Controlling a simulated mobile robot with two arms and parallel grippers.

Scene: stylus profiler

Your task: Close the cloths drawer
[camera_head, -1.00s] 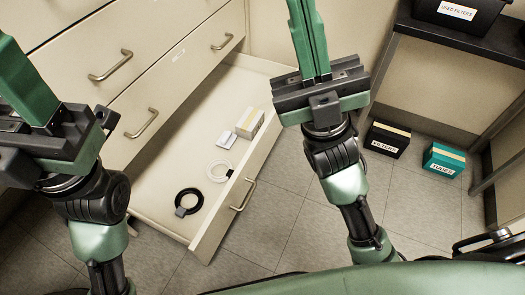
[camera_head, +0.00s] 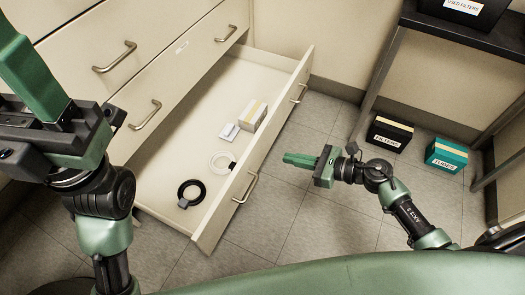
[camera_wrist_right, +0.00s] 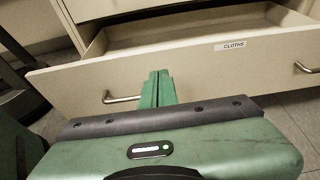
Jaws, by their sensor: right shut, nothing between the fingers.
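The cloths drawer (camera_head: 270,140) is pulled out of the cream cabinet. Its front carries a CLOTHS label (camera_wrist_right: 233,46) in the right wrist view and two bar handles, the nearer one (camera_head: 246,187) and the farther one (camera_head: 299,94). My right gripper (camera_head: 287,158) is shut and empty, outside the drawer front between the handles, fingers pointing at the panel. In the right wrist view its fingers (camera_wrist_right: 157,80) overlap the panel beside a handle; I cannot tell whether they touch. My left gripper (camera_head: 22,55) is at the left, in front of the cabinet; its jaw gap is not clear.
In the drawer lie a box (camera_head: 252,116), a white packet (camera_head: 229,131), a white ring (camera_head: 221,161) and a black ring (camera_head: 191,192). A black FILTERS box (camera_head: 389,133) and a teal TUBES box (camera_head: 446,156) stand on the floor, right. A dark table (camera_head: 465,40) stands behind them.

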